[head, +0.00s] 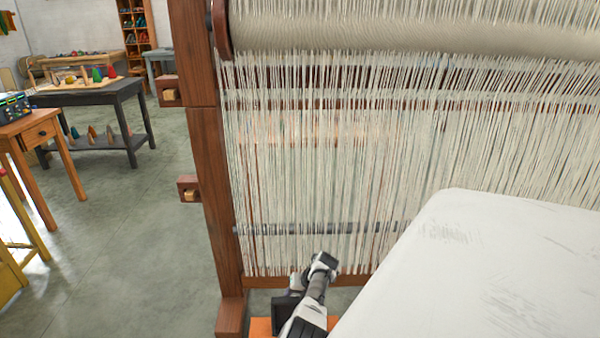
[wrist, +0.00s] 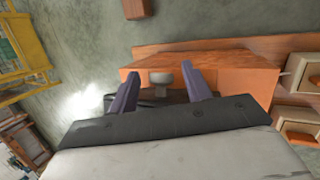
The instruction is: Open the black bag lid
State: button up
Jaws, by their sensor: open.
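My gripper (wrist: 160,71) shows in the wrist view with its two purple-grey fingers apart, nothing visibly held between them. Beyond and between the fingers is an orange wooden surface (wrist: 235,80) with a small grey knob-like piece. A dark patch lies low between the fingers, partly hidden by my gripper's dark body; I cannot tell if it is the black bag. In the head view my arm is low in front of the loom, and the fingers cannot be made out there. No black bag lid can be clearly identified in either view.
A large loom with a brown wooden post (head: 212,190) and hanging pale threads (head: 330,150) fills the head view's middle and right. At left are a wooden table (head: 38,132) and a dark table (head: 95,97). Grey floor (head: 130,230) is clear between them and the loom.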

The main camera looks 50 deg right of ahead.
jog(key=shift+s+r+p, duration=0.2)
jog(key=shift+r+p, duration=0.45)
jog(key=shift+p, duration=0.05)
jog(key=p+v, duration=0.7)
jog(key=v, duration=0.4)
jog(key=shift+s, duration=0.1)
jog(key=shift+s+r+p, duration=0.3)
jog(key=shift+s+r, duration=0.05)
jog(key=shift+r, duration=0.2)
jog(key=shift+d, duration=0.1)
